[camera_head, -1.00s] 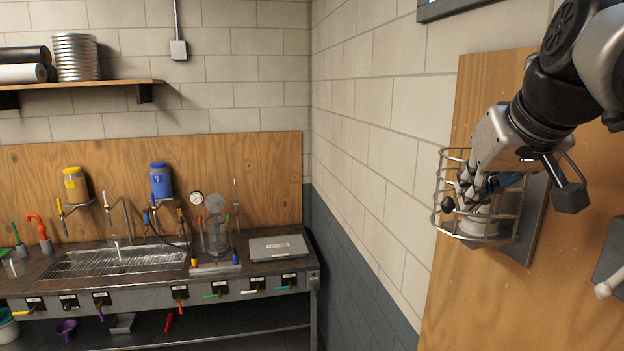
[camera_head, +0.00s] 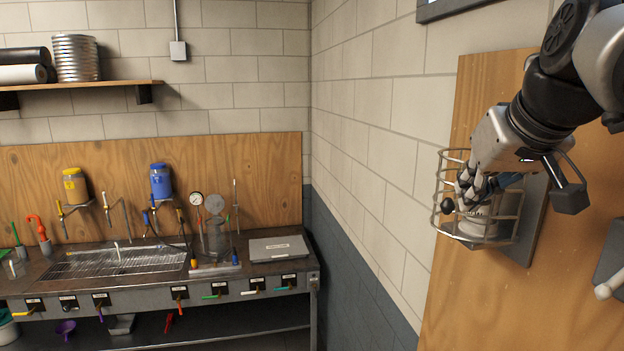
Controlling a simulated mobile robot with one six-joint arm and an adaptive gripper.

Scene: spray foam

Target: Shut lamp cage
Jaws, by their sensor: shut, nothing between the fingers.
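The lamp cage (camera_head: 437,203) is a round grey wire guard on a grey plate (camera_head: 533,222) fixed to the plywood panel at the right. A pale lamp base (camera_head: 478,222) shows inside it. My gripper (camera_head: 462,200) reaches down from the upper right, with its fingers at the cage and in front of the lamp. The fingers are shut with nothing between them. A dark round knob shows at the cage's left side, by the fingertips. My gripper hides the upper part of the cage and lamp, so I cannot tell whether the fingers touch the wires.
The plywood panel (camera_head: 480,300) carries another grey plate with a white handle (camera_head: 609,288) at the right edge. A workbench (camera_head: 150,290) with taps, bottles and a flat grey box (camera_head: 279,248) stands at the left. The block wall between them is clear.

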